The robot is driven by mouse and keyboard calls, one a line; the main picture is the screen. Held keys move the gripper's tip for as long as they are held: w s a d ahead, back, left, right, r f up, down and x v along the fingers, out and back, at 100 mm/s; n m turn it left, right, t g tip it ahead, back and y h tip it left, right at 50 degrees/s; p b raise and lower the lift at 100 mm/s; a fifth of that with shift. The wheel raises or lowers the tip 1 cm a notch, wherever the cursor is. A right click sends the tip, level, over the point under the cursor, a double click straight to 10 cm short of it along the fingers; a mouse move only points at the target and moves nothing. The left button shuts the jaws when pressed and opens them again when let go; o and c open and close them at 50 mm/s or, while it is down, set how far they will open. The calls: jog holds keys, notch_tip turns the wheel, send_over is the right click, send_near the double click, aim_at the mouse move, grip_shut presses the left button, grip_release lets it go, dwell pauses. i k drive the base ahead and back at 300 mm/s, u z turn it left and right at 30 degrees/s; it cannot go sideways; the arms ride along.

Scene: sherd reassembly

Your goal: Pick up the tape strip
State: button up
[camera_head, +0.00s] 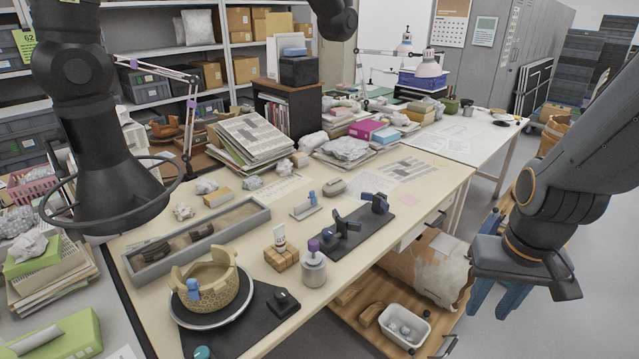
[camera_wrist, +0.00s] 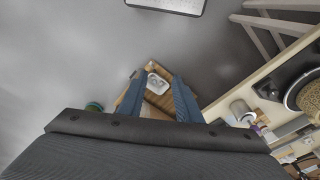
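A small blue piece that looks like a tape strip (camera_head: 312,197) stands up from a small grey holder (camera_head: 306,210) near the middle of the table. Another blue piece (camera_head: 193,289) is on the front of a tan, broken-rimmed pot (camera_head: 222,285), which rests on a round turntable at the front left. My gripper (camera_head: 488,312) is off the table's right side, far from both blue pieces, with its fingers pointing down. In the wrist view my gripper (camera_wrist: 159,78) is open and empty, above the floor and a low wooden shelf.
A dark stand with blue-black clamps (camera_head: 345,228) is right of the holder. A purple-topped jar (camera_head: 314,267) and a wooden block (camera_head: 281,257) stand in front. A white tub (camera_head: 404,328) sits on the low shelf. Papers and a long grey tray (camera_head: 155,268) flank the holder.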

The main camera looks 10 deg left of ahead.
aim_at(313, 197)
jog(key=z, duration=0.05)
jog(key=i, duration=0.1)
jog(key=u, duration=1.05)
jog(key=k, duration=0.4)
jog(key=u, duration=0.15)
jog(key=i, duration=1.3)
jog(key=z, duration=0.35)
